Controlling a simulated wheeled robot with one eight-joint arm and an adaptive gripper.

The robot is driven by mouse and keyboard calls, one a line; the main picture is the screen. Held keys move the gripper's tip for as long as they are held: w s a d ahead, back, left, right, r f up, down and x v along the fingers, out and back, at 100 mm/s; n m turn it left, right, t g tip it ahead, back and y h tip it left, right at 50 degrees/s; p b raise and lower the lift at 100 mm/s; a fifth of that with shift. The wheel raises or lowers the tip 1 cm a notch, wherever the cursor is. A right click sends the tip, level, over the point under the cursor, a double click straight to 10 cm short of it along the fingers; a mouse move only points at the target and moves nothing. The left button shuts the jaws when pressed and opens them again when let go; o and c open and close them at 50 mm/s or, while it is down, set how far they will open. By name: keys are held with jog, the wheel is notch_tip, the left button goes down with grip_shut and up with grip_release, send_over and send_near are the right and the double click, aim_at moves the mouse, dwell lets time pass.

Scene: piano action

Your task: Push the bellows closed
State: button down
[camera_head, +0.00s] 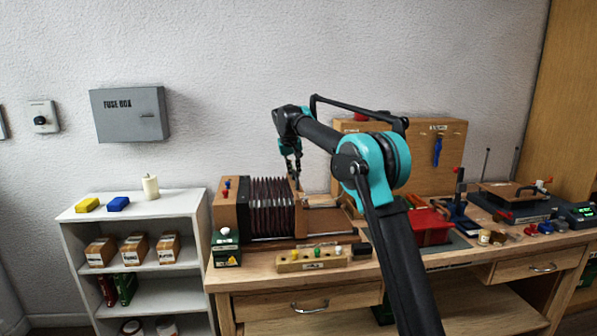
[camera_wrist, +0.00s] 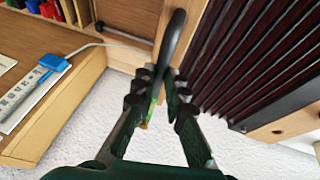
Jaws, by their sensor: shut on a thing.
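The bellows (camera_head: 270,206) have dark maroon pleats and sit on the workbench between a wooden end block (camera_head: 229,208) on the left and an upright wooden end board (camera_head: 301,219) on the right. The pleats stand spread apart. They also show in the wrist view (camera_wrist: 247,58). My gripper (camera_head: 297,184) is at the top of the right end board. In the wrist view my gripper (camera_wrist: 161,84) is shut on a black curved handle (camera_wrist: 174,35) beside the pleats. The fingers partly hide the handle's lower end.
A wooden block with coloured knobs (camera_head: 311,260) lies in front of the bellows. A green box (camera_head: 226,248) stands at the bench's left end. A red tray (camera_head: 431,228) and other tools are to the right. A white shelf (camera_head: 150,284) stands left.

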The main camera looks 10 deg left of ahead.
jog(key=s+a, duration=0.3)
jog(key=a, duration=0.7)
jog(key=shift+a, duration=0.2)
jog(key=c, duration=1.7)
grip_release()
jog(key=shift+a, duration=0.15)
jog(key=shift+o, duration=0.7)
jog(key=v, duration=1.2)
jog(key=shift+r, duration=0.1)
